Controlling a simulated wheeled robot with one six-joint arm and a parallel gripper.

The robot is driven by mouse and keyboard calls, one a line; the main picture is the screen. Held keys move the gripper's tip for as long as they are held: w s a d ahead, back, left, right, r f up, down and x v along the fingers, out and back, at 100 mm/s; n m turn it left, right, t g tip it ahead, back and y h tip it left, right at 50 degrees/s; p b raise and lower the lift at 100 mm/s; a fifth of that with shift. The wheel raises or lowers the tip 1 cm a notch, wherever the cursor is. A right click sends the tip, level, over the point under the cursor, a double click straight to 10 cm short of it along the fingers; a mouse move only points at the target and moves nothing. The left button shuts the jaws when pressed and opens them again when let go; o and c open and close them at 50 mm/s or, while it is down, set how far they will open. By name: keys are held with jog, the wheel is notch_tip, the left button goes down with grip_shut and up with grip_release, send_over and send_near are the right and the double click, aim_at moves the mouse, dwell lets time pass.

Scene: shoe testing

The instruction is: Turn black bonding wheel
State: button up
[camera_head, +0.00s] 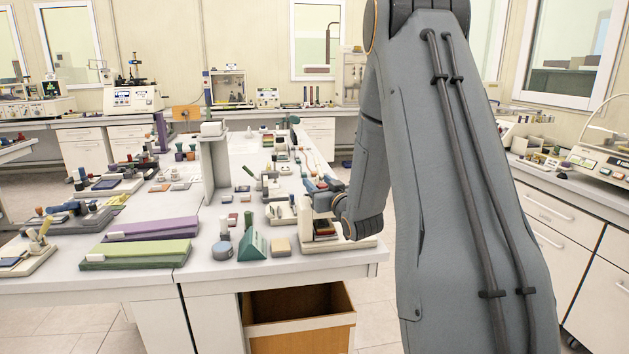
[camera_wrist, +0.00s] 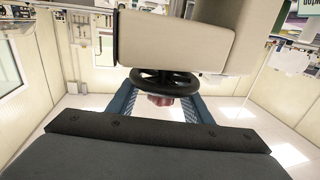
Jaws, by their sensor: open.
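The black wheel (camera_wrist: 165,77) shows in the wrist view, edge-on, against the beige body of a machine (camera_wrist: 175,42). My gripper (camera_wrist: 162,90) is open, with one blue finger toward each side of the wheel. The fingertips reach up to the wheel's rim, and I cannot tell whether they touch it. A reddish part (camera_wrist: 160,99) shows between the fingers, beyond the wheel. In the head view my gripper (camera_head: 318,195) is small, at a beige device (camera_head: 335,243) on the table's front right corner. The wheel cannot be made out there.
The white table (camera_head: 225,272) is crowded. A green wedge block (camera_head: 253,245), a tan block (camera_head: 280,247) and a blue-grey round piece (camera_head: 222,251) stand left of the device. An open brown box (camera_head: 300,338) is below the table edge. My arm hides much of the right side.

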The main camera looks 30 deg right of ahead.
jog(key=shift+w, duration=0.6)
jog(key=shift+a, duration=0.1)
jog(key=c, duration=1.1)
jog(key=shift+a, duration=0.1)
jog(key=shift+n+y, duration=0.3)
jog(key=shift+y, duration=0.1)
